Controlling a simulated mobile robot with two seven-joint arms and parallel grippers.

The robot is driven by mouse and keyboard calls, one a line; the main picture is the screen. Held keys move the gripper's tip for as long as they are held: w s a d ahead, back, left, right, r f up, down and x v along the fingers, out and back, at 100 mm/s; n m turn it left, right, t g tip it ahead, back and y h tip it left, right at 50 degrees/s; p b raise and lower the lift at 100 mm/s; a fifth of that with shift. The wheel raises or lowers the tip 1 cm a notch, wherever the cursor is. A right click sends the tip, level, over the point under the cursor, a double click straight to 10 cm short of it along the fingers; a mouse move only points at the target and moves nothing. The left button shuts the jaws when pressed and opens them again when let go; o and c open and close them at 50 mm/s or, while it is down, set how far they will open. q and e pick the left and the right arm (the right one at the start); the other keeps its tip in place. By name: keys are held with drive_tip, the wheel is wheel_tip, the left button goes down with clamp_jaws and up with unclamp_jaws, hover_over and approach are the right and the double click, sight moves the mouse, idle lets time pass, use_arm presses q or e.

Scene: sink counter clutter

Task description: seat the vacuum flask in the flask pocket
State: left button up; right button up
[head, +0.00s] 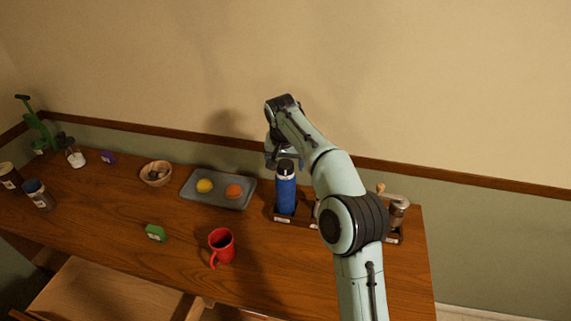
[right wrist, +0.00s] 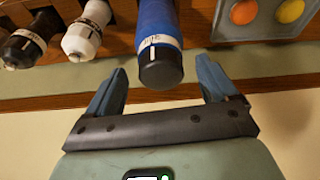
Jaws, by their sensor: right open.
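The blue vacuum flask (head: 286,193) with a dark cap stands upright at the left end of a dark wooden rack (head: 296,222), its lower end in the end pocket, which is the flask pocket as far as I can see. The flask's base is hidden by the rack's front. My right gripper (head: 282,160) is open at the flask's top. In the right wrist view the flask (right wrist: 158,35) shows cap-first between and beyond the two spread fingers (right wrist: 161,70), with a gap on both sides. My left gripper is out of view.
A grinder (head: 398,208) stands at the rack's right end; my arm hides the rack's middle. A white-topped bottle (right wrist: 88,32) stands beside the flask. A grey tray (head: 216,203) with two fruits lies to the left.

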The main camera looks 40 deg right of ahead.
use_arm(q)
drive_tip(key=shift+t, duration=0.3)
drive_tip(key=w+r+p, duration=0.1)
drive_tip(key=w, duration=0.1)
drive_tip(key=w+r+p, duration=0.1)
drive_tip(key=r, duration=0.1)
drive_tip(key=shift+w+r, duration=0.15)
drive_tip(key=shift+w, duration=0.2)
use_arm(e)
drive_tip(key=v, duration=1.1)
drive_tip(key=shift+r, duration=0.4)
drive_tip(key=shift+s, duration=0.15)
drive_tip(key=shift+a, duration=0.1)
